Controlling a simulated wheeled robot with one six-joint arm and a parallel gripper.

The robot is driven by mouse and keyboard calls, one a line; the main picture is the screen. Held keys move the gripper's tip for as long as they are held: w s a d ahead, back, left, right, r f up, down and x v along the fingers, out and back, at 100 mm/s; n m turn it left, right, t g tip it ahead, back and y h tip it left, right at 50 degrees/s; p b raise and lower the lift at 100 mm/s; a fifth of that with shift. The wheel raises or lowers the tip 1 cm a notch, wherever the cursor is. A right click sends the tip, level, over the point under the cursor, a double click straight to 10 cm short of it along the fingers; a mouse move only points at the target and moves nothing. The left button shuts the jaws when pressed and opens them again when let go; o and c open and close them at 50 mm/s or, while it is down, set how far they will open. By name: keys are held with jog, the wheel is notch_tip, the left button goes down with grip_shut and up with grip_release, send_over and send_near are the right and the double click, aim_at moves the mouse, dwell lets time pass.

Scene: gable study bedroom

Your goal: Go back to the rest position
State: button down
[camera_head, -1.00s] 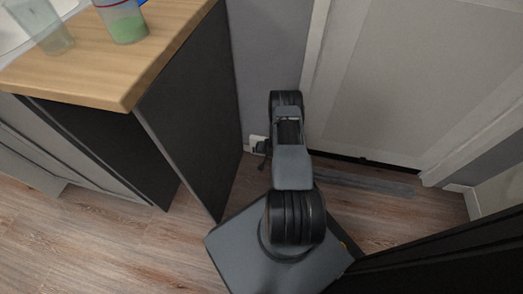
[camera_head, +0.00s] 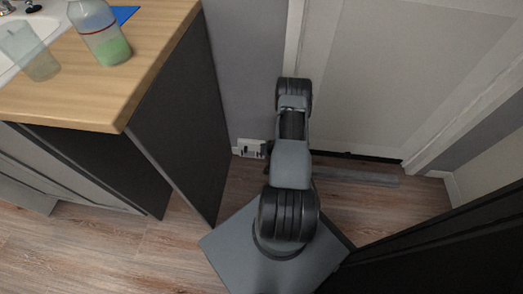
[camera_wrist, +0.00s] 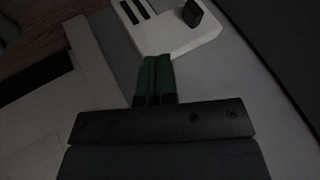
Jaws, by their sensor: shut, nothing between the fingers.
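My gripper (camera_wrist: 155,78) shows in the wrist view with its two green fingers close together and nothing between them. It points toward a white wall fitting (camera_wrist: 165,25) with dark slots and a black knob or plug. In the head view my arm stands over my grey base, and the gripper itself is mostly hidden behind the arm. The same white fitting (camera_head: 249,148) shows low on the grey wall, just left of my arm.
A wooden counter (camera_head: 150,60) with dark sides stands at left. It holds a bottle with green contents (camera_head: 103,38), a clear cup (camera_head: 32,52) and a blue item (camera_head: 124,14). A pale door (camera_head: 400,80) is behind my arm. A black panel (camera_head: 440,250) is at right. Wood floor (camera_head: 100,240) is open at lower left.

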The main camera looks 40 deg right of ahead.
jog(key=shift+s+r, duration=0.35)
jog(key=shift+r, duration=0.05)
dwell(0.4)
jog(key=w+a+r+n+g+h+p, duration=0.1)
jog(key=w+r+p, duration=0.3)
jog(key=r, duration=1)
jog(key=w+a+r+n+h+p, duration=0.15)
jog(key=r+p, duration=0.55)
jog(key=r, duration=0.8)
jog(key=w+a+r+n+g+h+p, duration=0.15)
jog(key=r+p, duration=0.35)
jog(key=r, duration=0.9)
jog(key=s+a+r+n+y+p, duration=0.1)
jog(key=s+a+r+p, duration=0.4)
jog(key=r, duration=0.7)
jog(key=s+a+r+n+g+y+p, duration=0.1)
jog(key=s+a+r+p, duration=0.5)
jog(key=r, duration=0.6)
jog(key=s+a+r+n+y+p, duration=0.1)
jog(key=s+a+r+n+p, duration=0.1)
jog(key=s+a+r+p, duration=0.4)
jog(key=a+r, duration=0.3)
jog(key=r, duration=0.3)
jog(key=shift+a+r, duration=0.25)
jog(key=shift+a, duration=0.05)
